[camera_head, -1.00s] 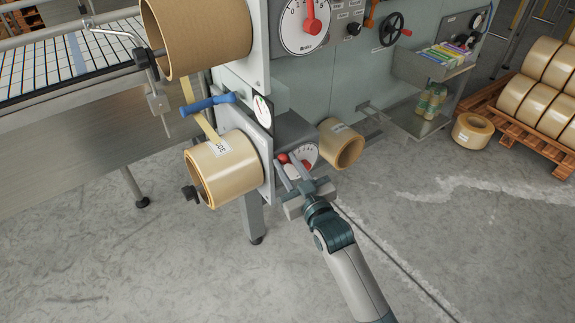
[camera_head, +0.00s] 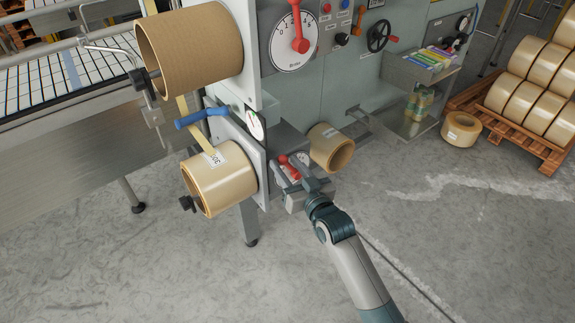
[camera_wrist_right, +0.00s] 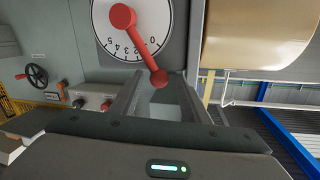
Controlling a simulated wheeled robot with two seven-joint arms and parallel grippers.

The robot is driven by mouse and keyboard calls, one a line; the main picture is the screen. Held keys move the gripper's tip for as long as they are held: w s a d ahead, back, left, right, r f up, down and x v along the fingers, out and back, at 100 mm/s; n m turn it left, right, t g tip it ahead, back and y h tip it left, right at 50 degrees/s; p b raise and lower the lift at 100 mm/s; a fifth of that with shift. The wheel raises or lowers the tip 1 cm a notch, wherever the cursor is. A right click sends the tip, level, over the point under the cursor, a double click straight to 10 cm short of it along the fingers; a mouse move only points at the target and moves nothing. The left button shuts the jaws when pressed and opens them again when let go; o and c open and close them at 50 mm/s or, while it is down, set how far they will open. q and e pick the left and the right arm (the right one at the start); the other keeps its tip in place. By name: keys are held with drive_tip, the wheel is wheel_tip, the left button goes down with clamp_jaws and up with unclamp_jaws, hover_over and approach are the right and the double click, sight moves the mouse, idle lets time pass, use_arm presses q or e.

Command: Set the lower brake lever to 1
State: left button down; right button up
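The lower brake dial (camera_wrist_right: 104,28) is white with numbers; its red lever (camera_wrist_right: 140,45) slants down to the right in the right wrist view. The lever crosses the low-number end of the scale, but I cannot read the exact value. Its round red knob (camera_wrist_right: 159,79) lies between the fingertips of my right gripper (camera_wrist_right: 158,76), which is open with gaps at both sides. In the head view, my right gripper (camera_head: 287,168) partly hides the lower dial (camera_head: 302,159) and lever (camera_head: 283,159). My left gripper is not in view.
The upper dial (camera_head: 290,51) with its red lever sits above. A tape roll (camera_head: 220,184) is left of the lower dial, another roll (camera_head: 331,148) is to its right. A blue handle (camera_head: 200,117) sticks out at left. Open floor lies in front.

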drive_tip(key=shift+s+d, duration=0.1)
idle(0.3)
use_arm(q)
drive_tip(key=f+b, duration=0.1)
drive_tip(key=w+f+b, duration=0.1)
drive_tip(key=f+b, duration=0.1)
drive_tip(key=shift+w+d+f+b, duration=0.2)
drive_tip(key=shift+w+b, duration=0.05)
drive_tip(key=shift+b, duration=0.05)
use_arm(e)
drive_tip(key=v, duration=1.7)
drive_tip(key=shift+d+f, duration=0.1)
drive_tip(key=shift+f, duration=0.05)
